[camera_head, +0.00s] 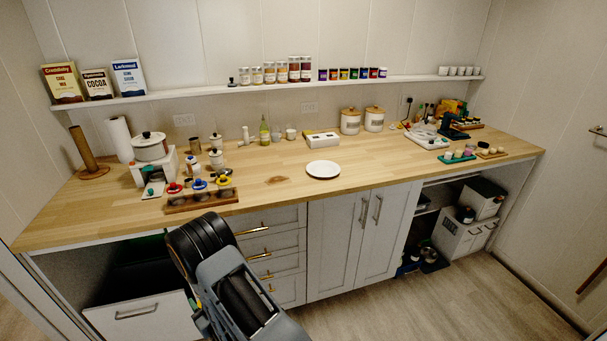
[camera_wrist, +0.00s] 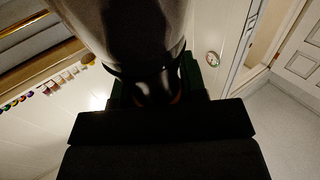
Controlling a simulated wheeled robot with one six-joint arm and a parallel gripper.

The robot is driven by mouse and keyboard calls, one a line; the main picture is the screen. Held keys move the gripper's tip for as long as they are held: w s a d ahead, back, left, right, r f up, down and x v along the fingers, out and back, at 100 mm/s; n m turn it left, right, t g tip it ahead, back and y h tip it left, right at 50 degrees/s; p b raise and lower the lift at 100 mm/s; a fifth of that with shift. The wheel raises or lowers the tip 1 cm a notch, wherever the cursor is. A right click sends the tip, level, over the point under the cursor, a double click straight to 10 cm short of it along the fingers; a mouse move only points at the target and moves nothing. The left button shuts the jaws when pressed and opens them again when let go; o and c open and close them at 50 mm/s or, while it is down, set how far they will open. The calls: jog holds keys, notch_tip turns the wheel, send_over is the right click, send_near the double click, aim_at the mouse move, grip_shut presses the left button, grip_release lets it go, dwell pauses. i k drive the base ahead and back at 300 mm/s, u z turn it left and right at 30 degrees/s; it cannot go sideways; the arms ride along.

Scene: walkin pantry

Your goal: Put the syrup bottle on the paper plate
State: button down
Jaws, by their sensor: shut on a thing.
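The paper plate (camera_head: 323,169) is white and round, and it lies empty on the wooden counter. My gripper (camera_wrist: 155,88) is in the wrist view, shut on the dark neck of a large greyish bottle-shaped thing (camera_wrist: 135,30), which I take to be the syrup bottle. Its body fills the top middle of that view and no label can be read. In the head view my arm rises at the bottom centre in front of the drawers; it hides the gripper and the held bottle.
A wooden tray with round hollows (camera_head: 201,200) lies at the counter's front edge, left of the plate. A white box (camera_head: 322,139) and lidded canisters (camera_head: 350,121) stand behind the plate. The counter (camera_head: 385,175) right of the plate is clear.

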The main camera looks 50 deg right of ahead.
aim_at(324, 169)
jog(key=u, duration=2.9)
jog(key=k, duration=2.35)
jog(key=z, duration=1.85)
